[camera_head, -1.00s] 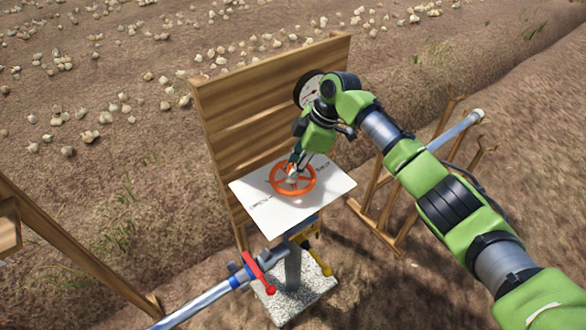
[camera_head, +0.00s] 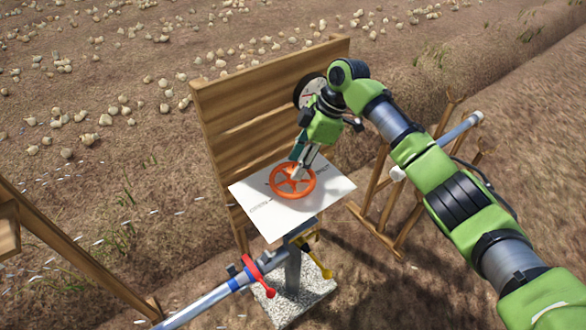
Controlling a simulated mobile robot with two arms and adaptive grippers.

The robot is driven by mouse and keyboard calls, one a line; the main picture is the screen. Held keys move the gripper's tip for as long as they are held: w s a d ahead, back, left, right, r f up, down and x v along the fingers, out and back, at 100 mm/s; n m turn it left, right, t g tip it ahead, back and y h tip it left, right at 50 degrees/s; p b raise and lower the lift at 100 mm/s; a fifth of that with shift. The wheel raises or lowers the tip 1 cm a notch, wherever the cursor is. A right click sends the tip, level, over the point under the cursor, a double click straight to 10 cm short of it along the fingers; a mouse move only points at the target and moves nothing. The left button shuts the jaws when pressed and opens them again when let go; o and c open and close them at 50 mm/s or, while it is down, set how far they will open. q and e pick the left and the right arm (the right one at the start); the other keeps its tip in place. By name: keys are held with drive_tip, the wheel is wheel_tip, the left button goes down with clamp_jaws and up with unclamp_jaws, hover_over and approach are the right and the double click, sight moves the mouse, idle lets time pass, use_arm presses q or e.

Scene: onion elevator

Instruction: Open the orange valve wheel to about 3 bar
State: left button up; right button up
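The orange valve wheel (camera_head: 275,184) lies flat over a white plate (camera_head: 318,203) with dark lettering, in front of a wooden board. My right gripper (camera_head: 297,170) points down at the wheel, its fingertips at the wheel's far side and centre. Whether its fingers are open or closed on the wheel cannot be made out. A round white gauge (camera_head: 309,88) with a black rim is on the board, partly hidden behind my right arm; its reading is not legible. My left gripper is not in view.
A red lever (camera_head: 257,274) and a yellow lever (camera_head: 318,258) sit on pipes below the plate. A blue-grey pipe (camera_head: 205,303) runs to the lower left. The wooden board (camera_head: 262,110) stands behind the wheel. Wooden stands flank it; onions lie on the soil.

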drive_tip(key=v, duration=0.8)
drive_tip(key=shift+r, duration=0.2)
drive_tip(key=shift+d, duration=0.1)
